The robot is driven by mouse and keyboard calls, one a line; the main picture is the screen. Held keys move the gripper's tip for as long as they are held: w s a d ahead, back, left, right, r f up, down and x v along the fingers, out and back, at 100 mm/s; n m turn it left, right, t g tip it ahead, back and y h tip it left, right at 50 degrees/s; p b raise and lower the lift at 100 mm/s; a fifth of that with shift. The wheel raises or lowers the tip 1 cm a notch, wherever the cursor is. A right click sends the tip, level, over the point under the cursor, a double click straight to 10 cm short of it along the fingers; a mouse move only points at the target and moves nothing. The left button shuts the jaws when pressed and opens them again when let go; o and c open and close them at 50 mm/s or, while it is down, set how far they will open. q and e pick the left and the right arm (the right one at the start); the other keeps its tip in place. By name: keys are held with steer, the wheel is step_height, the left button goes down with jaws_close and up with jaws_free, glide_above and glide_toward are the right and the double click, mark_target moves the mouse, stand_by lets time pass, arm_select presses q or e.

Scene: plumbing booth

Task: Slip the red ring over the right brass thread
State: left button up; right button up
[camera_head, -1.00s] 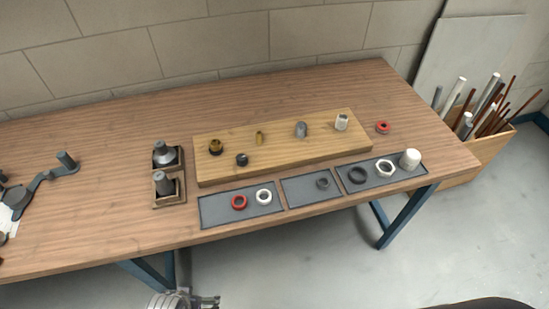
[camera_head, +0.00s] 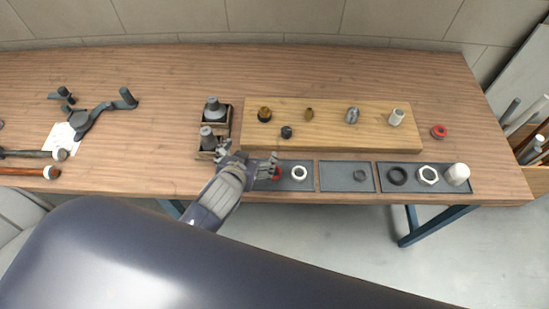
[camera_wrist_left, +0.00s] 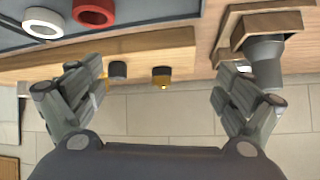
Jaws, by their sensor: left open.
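A red ring (camera_head: 277,173) lies in the left grey tray, partly behind my left gripper's fingers in the head view. It shows clearly in the wrist view (camera_wrist_left: 95,10). A second red ring (camera_head: 439,131) lies on the table right of the wooden board. Two brass-coloured threads stand on the board: a thicker dark-topped left one (camera_head: 265,114) and a thinner right one (camera_head: 309,114). My left gripper (camera_head: 250,160) is open and empty at the tray's left end, left of the nearer red ring. My right gripper is not in view.
A white ring (camera_head: 299,173) lies beside the tray's red ring. A black fitting (camera_head: 286,132), a grey fitting (camera_head: 352,115) and a white fitting (camera_head: 396,117) stand on the wooden board (camera_head: 340,138). Wooden holders with grey fittings (camera_head: 213,110) stand just beyond my gripper.

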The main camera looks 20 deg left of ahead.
arm_select(q)
steer(key=w+d+r+m+t+h, duration=0.1)
steer(key=w+d+r+t+h, duration=0.1)
steer(key=w+d+r, duration=0.3)
steer(key=w+d+r+m+t+h, duration=0.1)
steer(key=d+r+t+h, duration=0.2)
steer(key=r, duration=0.4)
steer(key=w+d+r+m+t+h, duration=0.2)
steer(key=w+d+r, duration=0.2)
steer(key=d+r, duration=0.15)
steer(key=s+d+r+m+g+h+p, duration=0.1)
steer(key=s+d+r+m+g+h, duration=0.1)
steer(key=s+d+m+g+h, duration=0.35)
steer(key=s+d+r+m+g+h, duration=0.25)
steer(key=d+m+h, duration=0.3)
steer(key=d, duration=0.35)
steer(key=g+y+p, duration=0.1)
steer(key=g+y, duration=0.9)
steer(key=y, duration=0.7)
glide_above(274, 174)
step_height(274, 174, down, 23)
steer(key=shift+d+f, duration=0.1)
steer(key=shift+d, duration=0.05)
steer(key=shift+f+b, duration=2.75)
steer(key=shift+f, duration=0.75)
steer(key=shift+c, duration=0.5)
